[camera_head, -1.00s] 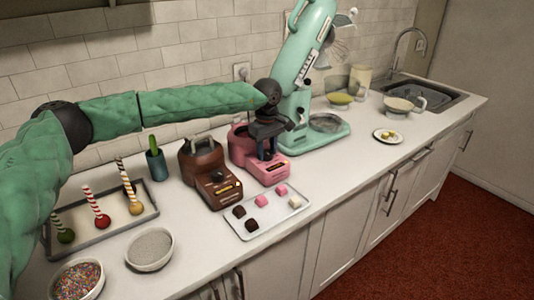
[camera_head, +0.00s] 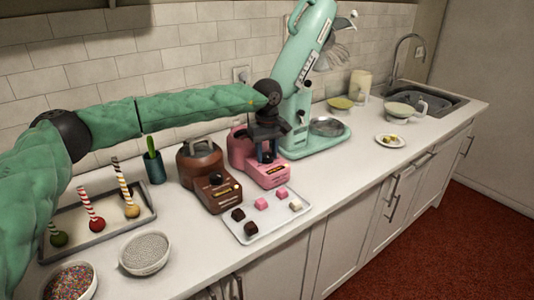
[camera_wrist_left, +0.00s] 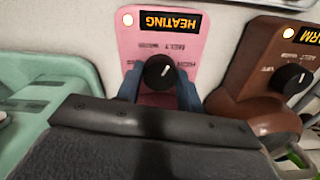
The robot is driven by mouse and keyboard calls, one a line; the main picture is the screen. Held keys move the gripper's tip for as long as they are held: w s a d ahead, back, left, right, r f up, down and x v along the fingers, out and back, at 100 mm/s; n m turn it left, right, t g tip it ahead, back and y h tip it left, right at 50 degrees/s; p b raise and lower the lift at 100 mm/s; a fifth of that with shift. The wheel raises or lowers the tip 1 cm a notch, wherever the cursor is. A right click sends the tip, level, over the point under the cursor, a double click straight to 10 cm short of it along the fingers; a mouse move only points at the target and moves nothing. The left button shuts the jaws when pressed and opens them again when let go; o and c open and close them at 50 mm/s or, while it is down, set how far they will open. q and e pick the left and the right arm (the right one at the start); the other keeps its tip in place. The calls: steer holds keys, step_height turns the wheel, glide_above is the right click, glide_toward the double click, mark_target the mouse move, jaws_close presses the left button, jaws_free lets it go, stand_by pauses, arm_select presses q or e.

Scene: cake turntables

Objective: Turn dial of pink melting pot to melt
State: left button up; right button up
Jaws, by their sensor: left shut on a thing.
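The pink melting pot (camera_head: 269,178) stands on the counter between the brown pot and the mint mixer. My left gripper (camera_head: 266,156) reaches down to its front. In the left wrist view, the blue fingers of my left gripper (camera_wrist_left: 158,84) are shut around the black dial (camera_wrist_left: 158,72), one on each side. The dial's white mark points to the upper right of that picture. The pink pot's display (camera_wrist_left: 171,22) reads HEATING, upside down, beside a lit lamp (camera_wrist_left: 127,20). MELT and WARM labels show beyond the dial. My right gripper is not in view.
The brown melting pot (camera_head: 218,190) stands close on the left; its display is partly cut off in the wrist view. The mixer (camera_head: 310,140) stands close on the right. A tray of chocolate pieces (camera_head: 250,228) lies in front.

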mark_target(267, 155)
arm_select(q)
steer(key=o, duration=1)
step_height(267, 155, up, 7)
steer(key=shift+f+b, duration=0.15)
steer(key=shift+b, duration=0.7)
steer(key=shift+r, duration=0.55)
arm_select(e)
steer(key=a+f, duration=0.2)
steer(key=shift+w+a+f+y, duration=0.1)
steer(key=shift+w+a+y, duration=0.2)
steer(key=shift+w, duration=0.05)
